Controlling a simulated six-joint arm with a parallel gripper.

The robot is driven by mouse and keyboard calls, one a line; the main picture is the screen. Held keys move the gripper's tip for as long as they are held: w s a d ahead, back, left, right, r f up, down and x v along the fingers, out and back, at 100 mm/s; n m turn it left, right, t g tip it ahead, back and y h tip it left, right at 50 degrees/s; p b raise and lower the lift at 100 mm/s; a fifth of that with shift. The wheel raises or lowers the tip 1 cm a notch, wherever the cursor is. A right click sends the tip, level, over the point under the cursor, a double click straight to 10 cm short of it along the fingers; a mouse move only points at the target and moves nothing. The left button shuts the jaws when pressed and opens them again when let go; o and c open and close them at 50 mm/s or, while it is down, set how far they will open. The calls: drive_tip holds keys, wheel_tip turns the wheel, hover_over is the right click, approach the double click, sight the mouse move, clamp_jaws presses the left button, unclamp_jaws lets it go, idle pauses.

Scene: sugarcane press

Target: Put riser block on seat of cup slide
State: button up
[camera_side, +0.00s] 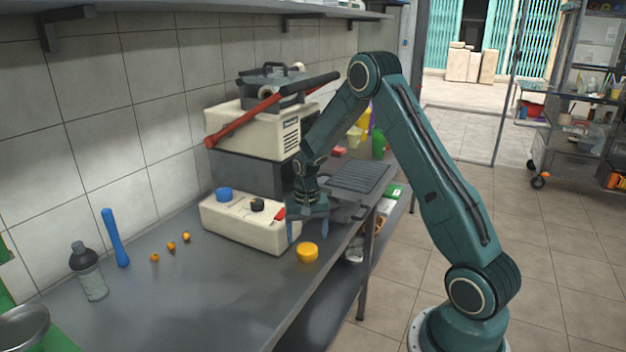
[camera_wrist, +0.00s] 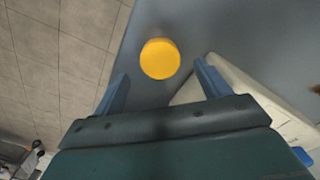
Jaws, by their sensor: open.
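A round yellow block (camera_side: 307,253), which looks like the riser block, sits on the steel counter near its front edge. In the wrist view the yellow block (camera_wrist: 160,59) shows whole, just beyond and between my fingertips. My gripper (camera_side: 307,230) points down above it, with its two blue fingers spread and nothing between them. In the wrist view my gripper (camera_wrist: 160,76) also shows its fingers apart. A grey metal part (camera_side: 346,211) at the front of the press, right behind my gripper, may be the cup slide. My gripper and wrist partly hide it, and its seat cannot be made out.
The cream press base (camera_side: 243,226) with coloured knobs stands close left of my gripper. A red-handled lever (camera_side: 245,122) is above. A blue stick (camera_side: 115,238), a shaker bottle (camera_side: 88,271) and several small orange fruits (camera_side: 171,245) stand left. The front counter is clear.

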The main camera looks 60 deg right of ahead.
sight(307, 249)
wheel_tip(307, 249, up, 9)
drive_tip(key=shift+r, duration=0.2)
idle(0.7)
